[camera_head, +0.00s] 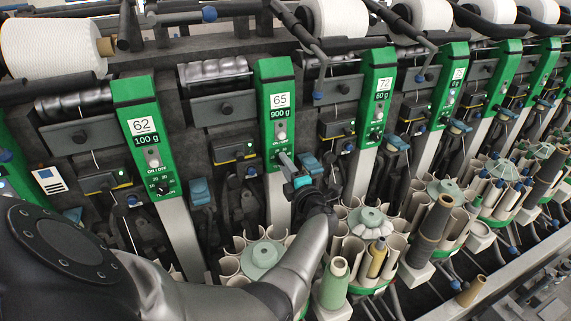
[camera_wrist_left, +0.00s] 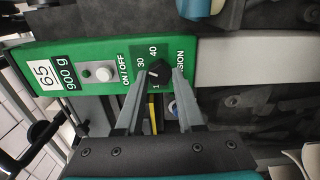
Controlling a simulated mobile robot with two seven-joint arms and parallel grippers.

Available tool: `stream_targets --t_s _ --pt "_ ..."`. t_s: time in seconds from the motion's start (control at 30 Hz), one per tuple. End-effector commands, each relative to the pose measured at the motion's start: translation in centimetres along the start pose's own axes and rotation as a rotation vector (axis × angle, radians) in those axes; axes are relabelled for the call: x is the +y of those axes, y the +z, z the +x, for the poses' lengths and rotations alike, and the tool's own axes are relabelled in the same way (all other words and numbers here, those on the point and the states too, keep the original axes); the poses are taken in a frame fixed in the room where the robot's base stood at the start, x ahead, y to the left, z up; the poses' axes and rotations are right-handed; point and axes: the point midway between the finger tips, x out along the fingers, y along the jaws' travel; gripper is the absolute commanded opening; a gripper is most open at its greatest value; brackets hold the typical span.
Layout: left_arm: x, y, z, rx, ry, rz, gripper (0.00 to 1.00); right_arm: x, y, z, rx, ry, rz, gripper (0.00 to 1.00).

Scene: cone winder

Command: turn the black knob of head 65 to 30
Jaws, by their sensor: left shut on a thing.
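Head 65 is a green panel (camera_head: 275,110) labelled 65 and 900 g in the head view. It also shows in the left wrist view (camera_wrist_left: 105,50). Its black knob (camera_wrist_left: 158,71) sits between the fingertips of my left gripper (camera_wrist_left: 160,76), which is shut on it. The numbers 30 and 40 are printed beside the knob; other scale marks are hidden by the fingers. I cannot tell exactly where the knob points. In the head view my left gripper (camera_head: 287,160) reaches the panel's lower end and hides the knob. My right gripper is not in view.
The head 62 panel (camera_head: 144,125) stands to the left and the head 72 panel (camera_head: 378,95) to the right. A white on/off button (camera_wrist_left: 104,74) is beside the knob. Tube magazines (camera_head: 262,255) and a pale green cone (camera_head: 333,285) stand below, near my arm.

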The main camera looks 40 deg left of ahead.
Motion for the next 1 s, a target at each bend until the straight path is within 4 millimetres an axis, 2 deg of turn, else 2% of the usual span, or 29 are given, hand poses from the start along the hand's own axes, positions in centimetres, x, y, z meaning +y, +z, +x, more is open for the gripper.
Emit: stream_targets --t_s 0.47,0.5,0.77,1.0 --pt "0.08 0.08 0.03 -0.002 0.001 0.017 0.0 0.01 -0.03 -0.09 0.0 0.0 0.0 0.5" --pt "0.08 0.08 0.03 -0.002 0.001 0.016 0.38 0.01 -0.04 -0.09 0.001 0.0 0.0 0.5" --pt "0.06 0.04 0.02 -0.001 0.001 0.016 0.67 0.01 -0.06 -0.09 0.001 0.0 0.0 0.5" --pt "0.02 0.02 0.01 0.0 0.001 0.016 0.67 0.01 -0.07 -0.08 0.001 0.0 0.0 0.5"
